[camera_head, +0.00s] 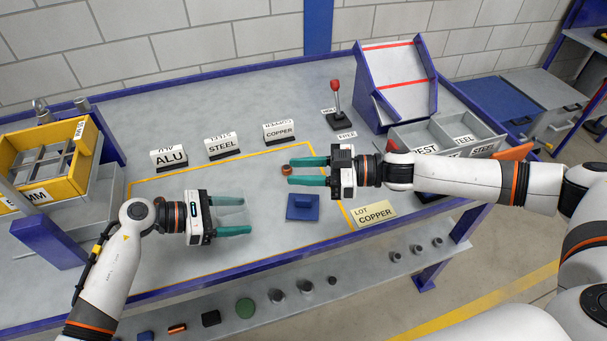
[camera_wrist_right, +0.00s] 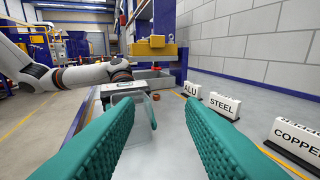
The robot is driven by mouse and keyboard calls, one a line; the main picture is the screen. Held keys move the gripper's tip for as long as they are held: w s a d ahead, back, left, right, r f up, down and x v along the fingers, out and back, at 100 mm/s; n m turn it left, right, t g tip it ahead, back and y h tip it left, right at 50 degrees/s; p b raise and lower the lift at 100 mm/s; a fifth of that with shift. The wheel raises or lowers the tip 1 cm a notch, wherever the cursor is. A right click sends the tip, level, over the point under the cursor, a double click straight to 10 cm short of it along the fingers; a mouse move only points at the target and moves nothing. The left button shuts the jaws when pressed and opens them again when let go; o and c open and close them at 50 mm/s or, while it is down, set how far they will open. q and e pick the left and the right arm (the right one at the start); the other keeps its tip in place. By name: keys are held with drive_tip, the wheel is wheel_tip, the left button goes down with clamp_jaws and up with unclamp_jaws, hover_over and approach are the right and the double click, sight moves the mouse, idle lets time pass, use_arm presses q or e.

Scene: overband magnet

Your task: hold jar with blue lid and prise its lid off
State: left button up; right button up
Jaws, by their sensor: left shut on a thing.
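A clear, see-through jar (camera_head: 231,215) is between the fingers of my left gripper (camera_head: 234,214), which is shut on it over the near left part of the table. The jar also shows in the right wrist view (camera_wrist_right: 141,110), and no lid shows on it. A square blue lid with a raised grip (camera_head: 302,208) lies on the table to the right of the jar, apart from both grippers. My right gripper (camera_head: 290,170) is open and empty, pointing left. A small copper-coloured piece (camera_head: 286,170) shows just beyond its fingertips; it also shows in the right wrist view (camera_wrist_right: 155,97).
Signs for ALU (camera_head: 170,159), STEEL (camera_head: 223,147) and COPPER (camera_head: 281,132) stand at the back. A LOT COPPER card (camera_head: 375,213) lies at the right. A red-topped lever (camera_head: 337,105) stands behind. A grey divided bin (camera_head: 420,133) is at right, a yellow unit (camera_head: 86,133) at left.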

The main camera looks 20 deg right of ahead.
idle(0.4)
wheel_tip(320, 180, up, 8)
idle(0.8)
use_arm(q)
drive_tip(key=o, duration=1.4)
drive_tip(key=shift+c, duration=0.2)
